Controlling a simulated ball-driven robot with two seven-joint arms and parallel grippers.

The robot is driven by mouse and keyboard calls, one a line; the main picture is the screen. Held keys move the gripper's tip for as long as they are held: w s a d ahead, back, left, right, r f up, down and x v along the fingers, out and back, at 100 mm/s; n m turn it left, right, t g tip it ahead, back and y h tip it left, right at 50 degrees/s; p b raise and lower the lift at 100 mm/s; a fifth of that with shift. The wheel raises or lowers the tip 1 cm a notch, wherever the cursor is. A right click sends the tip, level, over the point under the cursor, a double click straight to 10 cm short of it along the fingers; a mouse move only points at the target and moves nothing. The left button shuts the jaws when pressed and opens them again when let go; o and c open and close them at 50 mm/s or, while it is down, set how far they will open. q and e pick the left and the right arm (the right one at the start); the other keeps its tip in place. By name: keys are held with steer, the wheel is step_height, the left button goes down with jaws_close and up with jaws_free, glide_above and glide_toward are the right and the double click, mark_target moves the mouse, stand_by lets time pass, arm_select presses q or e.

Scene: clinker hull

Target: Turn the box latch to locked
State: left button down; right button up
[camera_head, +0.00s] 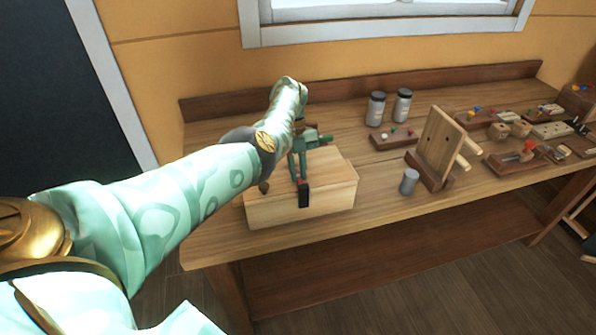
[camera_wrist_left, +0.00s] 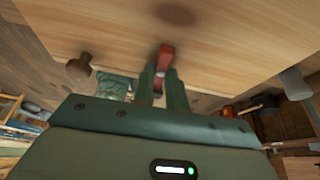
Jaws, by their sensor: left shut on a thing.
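The wooden box (camera_head: 335,199) sits at the table's near left part, and its lid looks closed. Its red latch (camera_wrist_left: 166,57) is between my left fingertips in the left wrist view. In the head view a dark piece (camera_head: 304,197) shows on the box's front face just below the fingertips, with a little red above it. My left gripper (camera_head: 301,180) comes down over the box from above and is shut on the latch. It also shows in the left wrist view (camera_wrist_left: 160,80). The fingers partly hide the latch, so its exact angle is hard to tell. My right gripper is out of view.
A grey cylinder (camera_head: 409,181) and an upright wooden board (camera_head: 439,147) stand right of the box. Two jars (camera_head: 376,109) stand behind, near a small tray (camera_head: 394,138). Several small parts crowd the right end. Bare tabletop (camera_head: 385,205) lies right of the box.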

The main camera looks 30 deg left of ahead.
arm_select(q)
steer(key=shift+a+m, duration=0.1)
steer(key=shift+m, duration=0.2)
steer(key=c, duration=1.4)
jaws_free()
